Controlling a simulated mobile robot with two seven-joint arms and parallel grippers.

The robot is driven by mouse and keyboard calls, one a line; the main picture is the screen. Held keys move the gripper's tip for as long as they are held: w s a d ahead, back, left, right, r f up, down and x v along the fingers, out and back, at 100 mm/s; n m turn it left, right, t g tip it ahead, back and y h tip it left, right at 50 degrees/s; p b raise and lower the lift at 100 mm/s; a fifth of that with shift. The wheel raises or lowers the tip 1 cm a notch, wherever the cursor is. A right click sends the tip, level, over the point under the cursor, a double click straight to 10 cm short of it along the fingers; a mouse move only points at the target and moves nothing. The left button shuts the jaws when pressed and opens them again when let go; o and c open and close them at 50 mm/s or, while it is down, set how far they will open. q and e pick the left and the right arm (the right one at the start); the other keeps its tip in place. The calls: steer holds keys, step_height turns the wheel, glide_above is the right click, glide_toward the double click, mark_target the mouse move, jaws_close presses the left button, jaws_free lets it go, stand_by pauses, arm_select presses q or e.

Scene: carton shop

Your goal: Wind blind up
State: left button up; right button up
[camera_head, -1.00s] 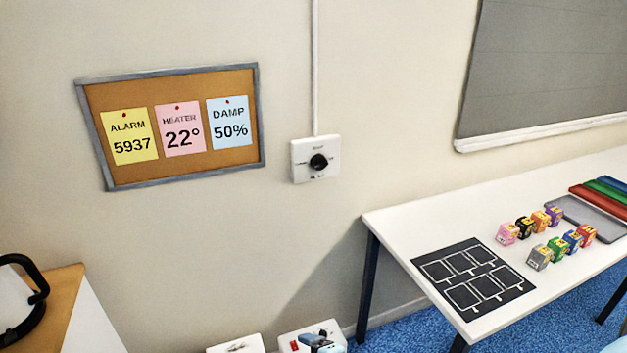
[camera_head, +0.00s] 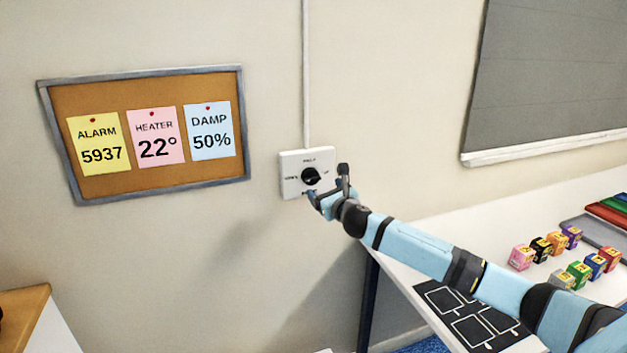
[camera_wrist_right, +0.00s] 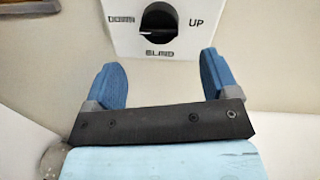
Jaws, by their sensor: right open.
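A white wall switch box (camera_head: 293,162) with a black round knob (camera_head: 311,176) is fixed to the wall right of the cork board. My right gripper (camera_head: 328,184) is open in front of the box's lower right. In the right wrist view its two blue fingers (camera_wrist_right: 164,82) stand apart with nothing between them, just short of the knob. My left gripper is out of view.
A grey panel (camera_head: 560,75), perhaps the blind, hangs at the upper right. A cork board (camera_head: 160,180) carries three notes. A white table (camera_head: 440,235) with colored blocks (camera_head: 540,250) and a black mat stands right, beneath my right arm. A cable conduit (camera_head: 306,70) runs above the box.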

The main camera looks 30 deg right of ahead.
mark_target(314, 179)
steer(key=w, duration=0.2)
steer(key=w+d, duration=0.1)
steer(key=w, duration=0.5)
steer(key=shift+w+d, duration=0.2)
steer(key=c, duration=0.9)
